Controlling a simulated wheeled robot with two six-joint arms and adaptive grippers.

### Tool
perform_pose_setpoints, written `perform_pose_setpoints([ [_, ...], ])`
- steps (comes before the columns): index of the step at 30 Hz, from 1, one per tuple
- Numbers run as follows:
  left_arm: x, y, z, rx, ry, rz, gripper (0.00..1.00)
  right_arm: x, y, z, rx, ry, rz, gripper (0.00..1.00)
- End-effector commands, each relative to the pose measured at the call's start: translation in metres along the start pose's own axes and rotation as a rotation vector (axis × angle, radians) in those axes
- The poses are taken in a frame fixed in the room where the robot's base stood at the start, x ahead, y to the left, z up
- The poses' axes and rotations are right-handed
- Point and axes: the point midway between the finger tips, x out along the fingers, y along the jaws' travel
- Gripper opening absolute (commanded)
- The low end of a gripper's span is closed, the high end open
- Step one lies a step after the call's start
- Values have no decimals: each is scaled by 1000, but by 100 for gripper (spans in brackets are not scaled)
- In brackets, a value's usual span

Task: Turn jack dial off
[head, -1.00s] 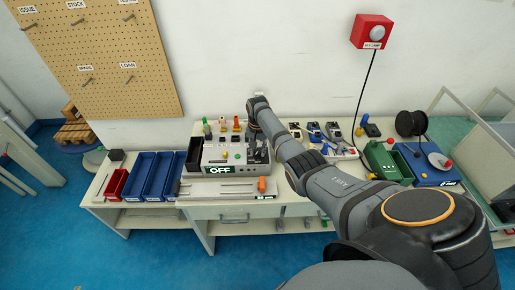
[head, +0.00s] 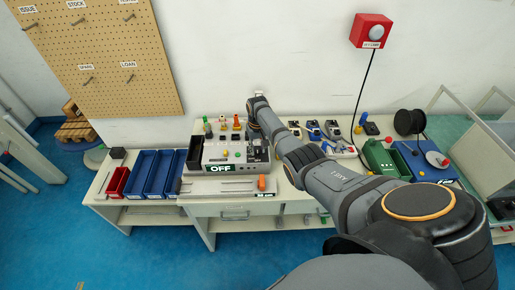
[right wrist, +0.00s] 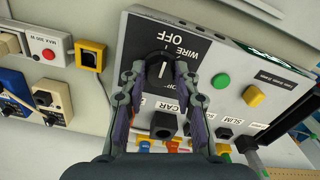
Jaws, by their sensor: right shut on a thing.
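The jack dial (right wrist: 161,68) is a round black knob with a white pointer line, on the pale face of a test box (right wrist: 222,65). The word OFF is printed just above it in the right wrist view. My right gripper (right wrist: 160,72) is shut on the dial, one finger on each side. The right gripper's fingers are mostly hidden there. My left gripper is not in view.
Green (right wrist: 221,81) and yellow (right wrist: 254,96) buttons sit beside the dial, and a black socket block (right wrist: 163,124) lies below it. Blue bins (head: 160,172) stand left of the box. Small tools and a green case (head: 386,160) lie to the right.

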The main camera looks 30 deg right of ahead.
Motion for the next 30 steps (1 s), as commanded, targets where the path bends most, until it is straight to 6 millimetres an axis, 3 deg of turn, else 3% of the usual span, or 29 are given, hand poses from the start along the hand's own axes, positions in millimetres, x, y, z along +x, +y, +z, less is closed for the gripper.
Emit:
perform_pose_setpoints([
  [9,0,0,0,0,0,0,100,-1,0,-1,-3,2,0,0],
  [10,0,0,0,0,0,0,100,-1,0,-1,-3,2,0,32],
  [15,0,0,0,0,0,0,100,0,0,-1,-2,2,0,54],
  [25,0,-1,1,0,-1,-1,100,-4,0,-1,-1,2,0,54],
  [30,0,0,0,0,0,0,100,-33,0,-2,-2,6,0,54],
])
